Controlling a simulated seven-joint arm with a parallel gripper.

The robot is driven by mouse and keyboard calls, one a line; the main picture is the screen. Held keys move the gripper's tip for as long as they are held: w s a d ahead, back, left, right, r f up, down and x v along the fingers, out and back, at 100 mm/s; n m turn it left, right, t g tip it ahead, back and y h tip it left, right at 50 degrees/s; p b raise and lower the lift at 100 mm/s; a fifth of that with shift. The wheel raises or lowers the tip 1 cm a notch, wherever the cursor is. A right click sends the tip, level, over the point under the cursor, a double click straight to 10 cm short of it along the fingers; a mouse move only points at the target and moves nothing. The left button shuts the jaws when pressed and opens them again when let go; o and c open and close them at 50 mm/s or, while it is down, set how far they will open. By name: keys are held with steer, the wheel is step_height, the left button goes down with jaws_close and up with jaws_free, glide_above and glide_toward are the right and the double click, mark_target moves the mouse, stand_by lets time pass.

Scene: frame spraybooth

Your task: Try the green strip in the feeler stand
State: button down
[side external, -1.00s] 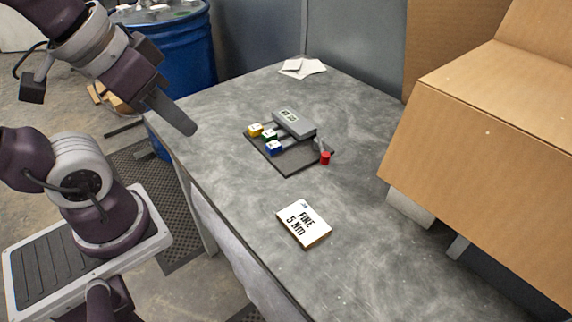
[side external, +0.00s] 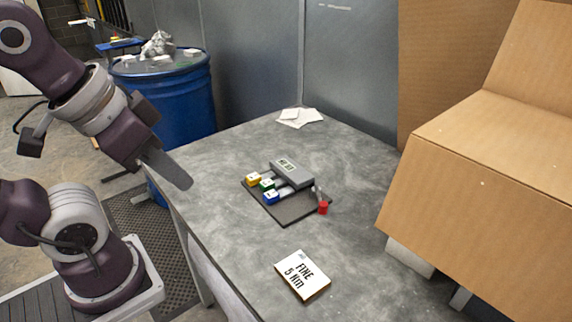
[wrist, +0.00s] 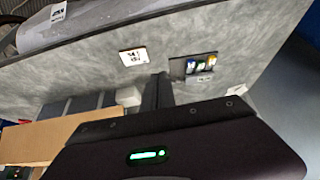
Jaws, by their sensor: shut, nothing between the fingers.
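The feeler stand, a grey block (side external: 291,172) on a dark base plate (side external: 288,213), sits on the table. Three strips with coloured ends reach from the block: yellow (side external: 252,178), green (side external: 266,184) in the middle, and blue (side external: 271,197). A red-ended piece (side external: 323,207) is at the plate's right corner. The stand also shows small in the wrist view (wrist: 177,68), with the green end (wrist: 200,65) between the other two. My gripper (side external: 184,183) is shut and empty, in the air left of the stand and well apart from it.
A white card (side external: 302,275) reading "FINE 5 Nm" lies nearer the table's front. Pale papers (side external: 299,117) lie at the back. A large cardboard box (side external: 480,190) takes up the right. A blue drum (side external: 180,100) stands behind the table. Bare tabletop surrounds the stand.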

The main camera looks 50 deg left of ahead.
steer(key=m+g, duration=0.1)
steer(key=g, duration=0.1)
glide_above(271, 182)
steer(key=s, duration=0.2)
step_height(271, 182, down, 14)
steer(key=x, duration=1)
steer(key=shift+w+r, duration=0.15)
steer(key=shift+w, duration=0.1)
steer(key=shift+s+a, duration=0.1)
steer(key=shift+s, duration=1.1)
